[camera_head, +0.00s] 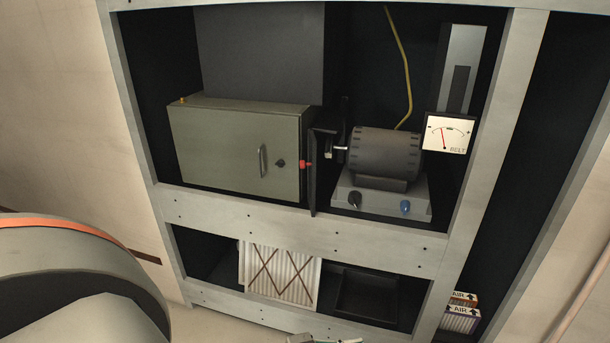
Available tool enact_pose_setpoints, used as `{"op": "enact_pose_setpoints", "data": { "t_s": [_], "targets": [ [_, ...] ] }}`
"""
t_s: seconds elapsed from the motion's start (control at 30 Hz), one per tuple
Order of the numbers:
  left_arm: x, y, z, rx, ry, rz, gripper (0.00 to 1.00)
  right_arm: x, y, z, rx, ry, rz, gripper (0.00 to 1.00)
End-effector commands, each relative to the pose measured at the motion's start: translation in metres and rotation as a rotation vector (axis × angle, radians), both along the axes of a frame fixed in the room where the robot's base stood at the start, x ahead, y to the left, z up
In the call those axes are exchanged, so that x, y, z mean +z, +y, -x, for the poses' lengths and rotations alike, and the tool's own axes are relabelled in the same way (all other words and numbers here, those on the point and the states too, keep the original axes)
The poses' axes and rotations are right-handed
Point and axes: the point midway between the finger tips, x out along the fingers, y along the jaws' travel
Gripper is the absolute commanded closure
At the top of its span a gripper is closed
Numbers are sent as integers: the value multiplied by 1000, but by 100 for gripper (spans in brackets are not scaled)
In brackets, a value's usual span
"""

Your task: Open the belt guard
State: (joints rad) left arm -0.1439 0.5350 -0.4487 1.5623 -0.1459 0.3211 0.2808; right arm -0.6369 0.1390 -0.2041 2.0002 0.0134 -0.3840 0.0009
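A narrow black panel (313,172), which looks like the belt guard, stands upright between the green-grey cabinet and the motor. I see it nearly edge-on. A red knob (304,164) sticks out on its left side. The dark grey motor (385,152) is just right of it, with a short shaft and dark parts (331,142) at its left end. I cannot tell for sure how far the panel is swung, and no belt is clearly visible. A large rounded grey part with an orange band at the lower left appears to be my arm.
The closed cabinet (240,150) has a handle and dark knob. The motor base (380,203) carries a black and a blue knob. A BELT meter (445,135) hangs right. Below are a pleated filter (280,272), a dark tray (365,296) and AIR filters (459,315).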

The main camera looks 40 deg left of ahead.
Motion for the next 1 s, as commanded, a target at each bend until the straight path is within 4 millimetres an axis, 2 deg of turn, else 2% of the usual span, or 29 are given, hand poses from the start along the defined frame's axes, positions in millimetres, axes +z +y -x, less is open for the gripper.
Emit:
{"op": "enact_pose_setpoints", "data": {
  "t_s": [0.03,0.1,0.23,0.37,0.47,0.67,0.77,0.87,1.0],
  "targets": [
    [-5,-13,17,34,29,-6,100,0,0,0,0,0,0,53],
    [-10,-22,33,75,62,-39,100,1,0,0,0,0,0,53],
    [-13,-26,57,139,114,-115,100,3,0,-1,0,-2,1,53],
    [-6,-15,70,190,138,-225,100,7,0,-2,0,-6,0,53],
    [10,5,68,224,123,-355,100,13,0,-4,0,-11,-1,53],
    [76,75,29,287,-12,-723,100,31,0,-8,-2,-20,-7,53],
    [117,109,5,319,-94,-900,100,39,2,-9,-2,-24,-11,53],
    [168,145,-21,363,-181,-1087,100,48,3,-9,-1,-27,-16,53],
    [246,193,-51,437,-293,-1352,100,60,5,-8,-2,-28,-22,53]
  ]
}}
